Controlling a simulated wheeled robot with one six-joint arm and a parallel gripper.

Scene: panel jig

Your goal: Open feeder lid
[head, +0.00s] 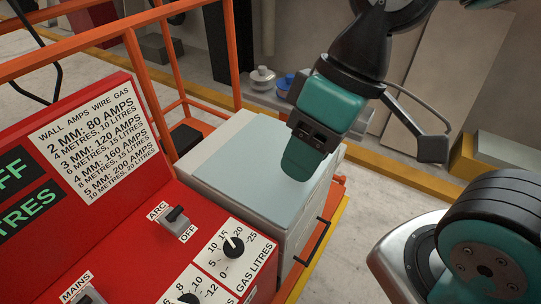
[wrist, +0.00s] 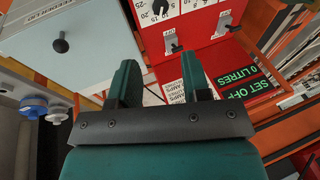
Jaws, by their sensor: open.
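The feeder is a pale box (head: 298,225) with a light blue-grey lid (head: 235,165) lying flat on top, and it looks shut. In the wrist view the lid (wrist: 75,75) is at the upper left, with a black round knob (wrist: 61,46) and a label strip. The knob is not visible in the head view. My gripper (head: 300,165) hangs over the lid's right part in the head view; contact cannot be told. In the wrist view my gripper (wrist: 158,75) has its two teal fingers apart with nothing between them, to the right of the knob.
A red panel (head: 150,215) with an ARC switch (head: 175,217), dials and printed tables stands left of the feeder. An orange rail (head: 75,60) runs behind it. A black handle (head: 312,241) is on the feeder's side. Pots (head: 262,78) sit on a shelf behind.

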